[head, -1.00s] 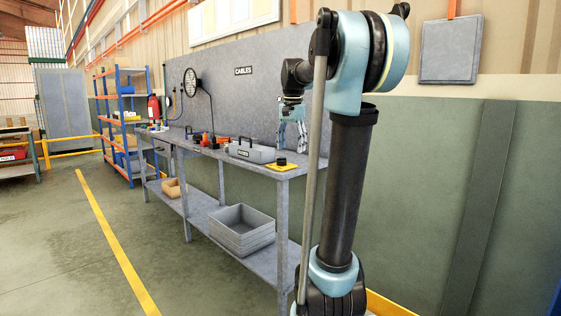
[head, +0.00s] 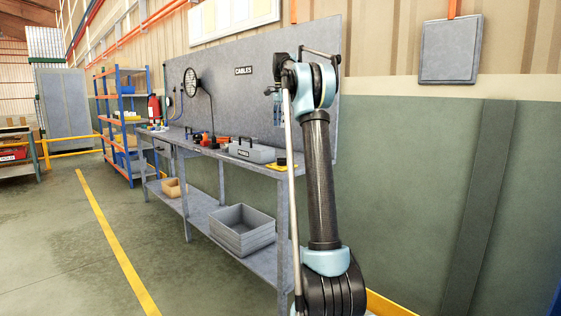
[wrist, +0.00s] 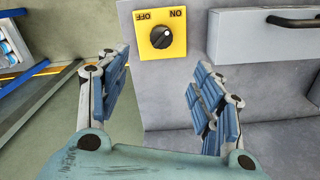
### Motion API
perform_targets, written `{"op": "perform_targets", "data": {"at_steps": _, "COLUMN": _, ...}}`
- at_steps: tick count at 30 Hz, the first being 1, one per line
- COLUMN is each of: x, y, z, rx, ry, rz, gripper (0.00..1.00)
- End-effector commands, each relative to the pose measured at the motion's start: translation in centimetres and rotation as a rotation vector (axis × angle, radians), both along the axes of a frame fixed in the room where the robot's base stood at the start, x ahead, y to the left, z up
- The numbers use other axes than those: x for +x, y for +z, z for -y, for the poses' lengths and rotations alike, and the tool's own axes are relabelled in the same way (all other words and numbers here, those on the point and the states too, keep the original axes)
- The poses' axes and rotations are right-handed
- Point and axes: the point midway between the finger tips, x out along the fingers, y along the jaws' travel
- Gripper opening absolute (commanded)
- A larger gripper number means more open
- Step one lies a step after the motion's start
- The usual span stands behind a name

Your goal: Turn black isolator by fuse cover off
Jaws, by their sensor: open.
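The black isolator (wrist: 161,38) is a round knob on a yellow plate, at the top middle of the wrist view. Its ON and OFF labels appear upside down, and a pale mark on the knob points towards the ON side. In the head view the isolator (head: 281,161) sits at the bench's near end. The fuse cover (wrist: 265,32) is a grey box with a dark handle beside it, also seen in the head view (head: 252,152). My gripper (wrist: 160,78) is open and empty, its fingers spread below the knob in the picture, apart from it. In the head view my gripper (head: 277,109) is above the bench.
A grey bin (head: 241,231) is on the lower shelf. The floor left of the bench is clear.

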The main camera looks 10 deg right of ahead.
Motion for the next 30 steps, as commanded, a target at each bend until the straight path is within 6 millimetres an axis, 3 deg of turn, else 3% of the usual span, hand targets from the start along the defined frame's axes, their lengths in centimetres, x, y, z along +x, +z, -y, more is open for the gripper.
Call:
{"op": "perform_targets", "data": {"at_steps": 8, "x": 0.4, "y": -1.6, "z": 0.0, "rx": -0.001, "ry": -0.011, "rz": -0.002, "gripper": 0.60}}
{"op": "perform_targets", "data": {"at_steps": 30, "x": 0.4, "y": -13.9, "z": 0.0, "rx": 0.000, "ry": -0.010, "rz": -0.001, "gripper": 0.60}}
